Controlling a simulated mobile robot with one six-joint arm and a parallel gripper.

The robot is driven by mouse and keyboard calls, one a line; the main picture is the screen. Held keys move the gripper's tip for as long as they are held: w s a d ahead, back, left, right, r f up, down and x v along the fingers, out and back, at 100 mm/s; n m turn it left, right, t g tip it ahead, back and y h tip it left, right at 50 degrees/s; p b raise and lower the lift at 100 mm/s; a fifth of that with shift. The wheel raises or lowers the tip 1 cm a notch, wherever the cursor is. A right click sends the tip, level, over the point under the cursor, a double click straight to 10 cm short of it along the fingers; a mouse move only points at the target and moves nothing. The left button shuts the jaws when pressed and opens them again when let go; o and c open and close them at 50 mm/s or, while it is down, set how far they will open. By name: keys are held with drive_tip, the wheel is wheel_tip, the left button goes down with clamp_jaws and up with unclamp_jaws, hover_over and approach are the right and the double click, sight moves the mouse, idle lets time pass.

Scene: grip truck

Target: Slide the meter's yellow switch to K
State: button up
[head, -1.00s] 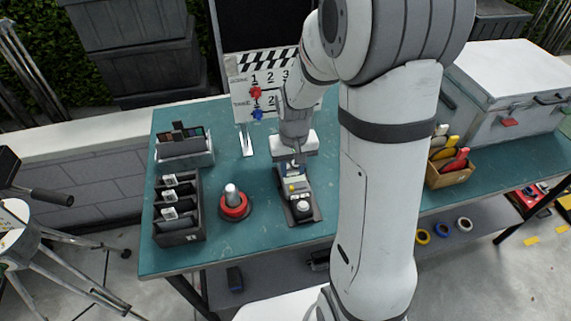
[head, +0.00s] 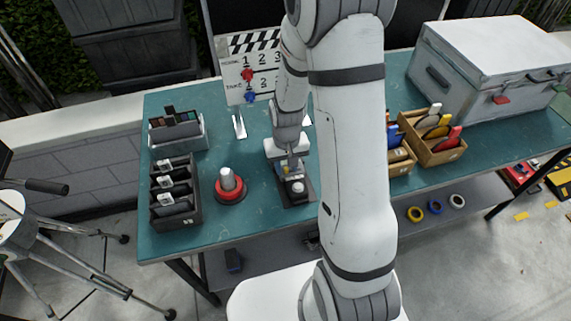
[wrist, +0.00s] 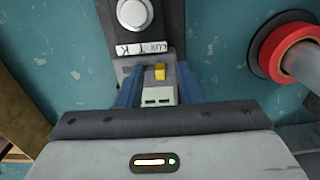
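The meter (head: 301,198) is a dark, narrow device on the teal table, with a round white dome at its near end. In the wrist view, the yellow switch (wrist: 160,72) sits on its grey face, below a white label (wrist: 141,49) that seems to read "LUX T K". My gripper (wrist: 160,76) is directly over the meter, its blue fingers apart on either side of the switch. I cannot tell whether either finger touches it. A pale block with two dark slots (wrist: 158,96) shows between the fingers. In the head view my gripper (head: 292,165) hides the meter's far part.
A black divided rack (head: 175,196) is further left. A clapperboard (head: 249,72) stands behind. Wooden bins (head: 431,142) and a large grey case (head: 491,75) are on the right.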

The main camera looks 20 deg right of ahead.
drive_tip(key=shift+c, duration=0.5)
clamp_jaws()
